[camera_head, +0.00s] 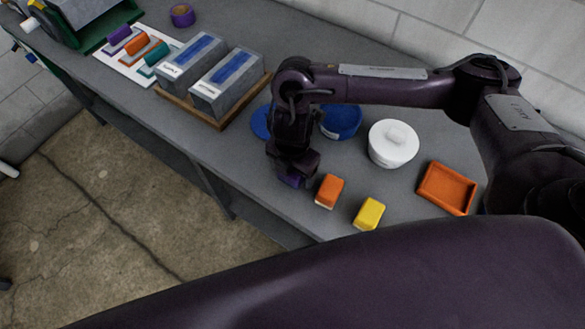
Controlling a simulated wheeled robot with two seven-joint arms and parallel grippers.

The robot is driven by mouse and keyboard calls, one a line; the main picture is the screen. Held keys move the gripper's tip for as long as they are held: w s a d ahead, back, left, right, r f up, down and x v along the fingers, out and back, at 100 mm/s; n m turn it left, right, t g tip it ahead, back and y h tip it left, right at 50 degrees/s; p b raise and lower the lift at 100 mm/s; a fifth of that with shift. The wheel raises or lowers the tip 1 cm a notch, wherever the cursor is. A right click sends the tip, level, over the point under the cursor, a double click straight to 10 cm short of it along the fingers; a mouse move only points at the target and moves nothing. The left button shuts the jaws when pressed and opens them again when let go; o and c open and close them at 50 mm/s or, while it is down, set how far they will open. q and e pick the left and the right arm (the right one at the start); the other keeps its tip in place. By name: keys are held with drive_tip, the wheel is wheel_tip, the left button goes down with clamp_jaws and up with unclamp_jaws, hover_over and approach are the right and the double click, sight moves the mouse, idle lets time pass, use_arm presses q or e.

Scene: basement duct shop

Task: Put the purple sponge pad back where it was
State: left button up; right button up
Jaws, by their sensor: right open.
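The purple sponge pad (291,181) rests on the grey bench near its front edge, at the left end of a row with the orange and yellow pads. It is partly hidden by my right gripper (293,166), which points down right over it with its jaws open. Whether the fingers touch the pad cannot be told. My left gripper is not in view.
The orange pad (329,191) and yellow pad (369,213) stand close on the right.

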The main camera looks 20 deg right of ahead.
drive_tip(key=shift+r, duration=0.1)
wheel_tip(320, 180, up, 12)
drive_tip(key=shift+r+p, duration=0.1)
drive_tip(key=shift+p, duration=0.65)
